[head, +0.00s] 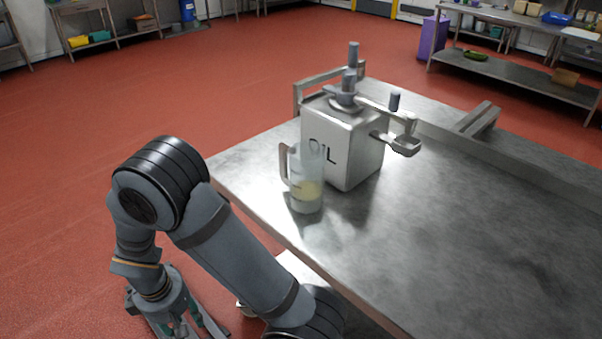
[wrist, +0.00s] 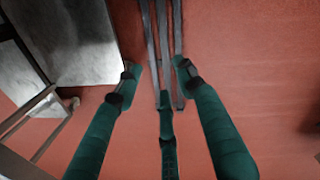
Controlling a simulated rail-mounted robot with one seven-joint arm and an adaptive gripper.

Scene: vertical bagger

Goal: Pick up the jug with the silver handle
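A clear jug (head: 307,186) with a pale yellowish content low inside stands upright on the metal table near its left edge. Its greyish handle (head: 285,165) is on the left side; I cannot tell for sure that it is silver. My gripper (head: 178,325) hangs low at the left of the table, well apart from the jug and below the tabletop. In the wrist view, my gripper (wrist: 156,72) has its green fingers spread, with nothing between them. The jug is not in the wrist view.
A metal box marked OIL (head: 343,145) stands right behind the jug, with a spout to the right and knobs on top. The metal table (head: 460,230) is mostly clear to the right and front. Red floor (head: 90,120) lies open to the left. Shelving tables stand far back.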

